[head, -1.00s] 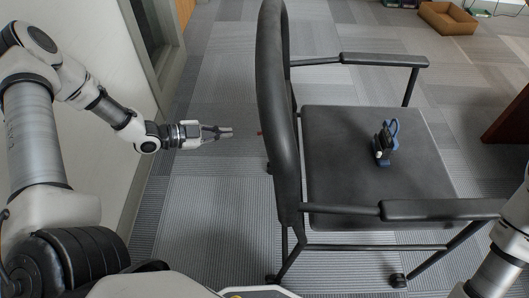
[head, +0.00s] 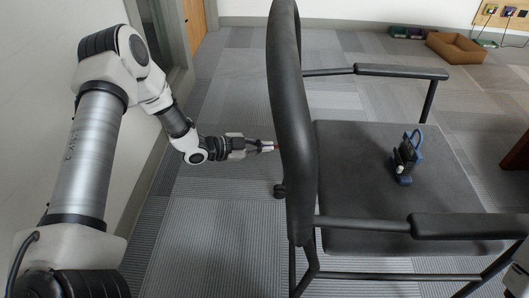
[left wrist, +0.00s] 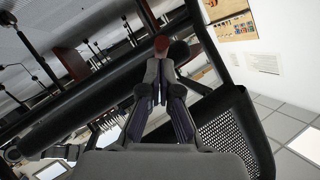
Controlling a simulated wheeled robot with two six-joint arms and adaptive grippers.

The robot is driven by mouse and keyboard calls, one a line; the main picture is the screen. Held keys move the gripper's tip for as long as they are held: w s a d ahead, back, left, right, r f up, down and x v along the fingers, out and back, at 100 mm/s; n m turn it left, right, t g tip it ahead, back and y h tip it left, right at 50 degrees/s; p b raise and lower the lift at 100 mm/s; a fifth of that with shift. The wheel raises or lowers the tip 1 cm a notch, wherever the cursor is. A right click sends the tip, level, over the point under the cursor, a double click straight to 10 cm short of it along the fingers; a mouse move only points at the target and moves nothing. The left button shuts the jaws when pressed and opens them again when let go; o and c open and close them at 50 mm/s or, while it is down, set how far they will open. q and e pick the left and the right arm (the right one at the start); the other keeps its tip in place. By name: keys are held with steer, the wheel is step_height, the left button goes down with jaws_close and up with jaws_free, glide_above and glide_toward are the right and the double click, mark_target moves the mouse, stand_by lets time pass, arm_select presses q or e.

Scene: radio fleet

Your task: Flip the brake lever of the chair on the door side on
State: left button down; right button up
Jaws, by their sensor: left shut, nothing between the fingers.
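The black chair (head: 290,110) stands right of my left arm, its tall backrest toward the gripper. A small red tip (head: 276,148), apparently the end of the brake lever, shows at the backrest's left edge. The left wrist view shows a red knob (left wrist: 161,44) just beyond the fingertips. My left gripper (head: 266,147) is shut and empty, its fingertips at the red tip; whether they touch I cannot tell. In the left wrist view the gripper (left wrist: 160,65) has its fingers together. The lever's shaft is mostly hidden. My right gripper is out of view.
A dark blue and black device (head: 405,157) stands on the chair seat. Armrests (head: 400,71) flank the seat. A brown open box (head: 455,48) lies at the back right. A wall and a wooden door (head: 194,20) are at the left. Carpet is clear left of the chair.

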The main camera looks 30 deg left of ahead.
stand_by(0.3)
arm_select(q)
steer(key=shift+w+d+f+p, duration=0.15)
steer(key=shift+f+p, duration=0.15)
steer(key=shift+f, duration=0.6)
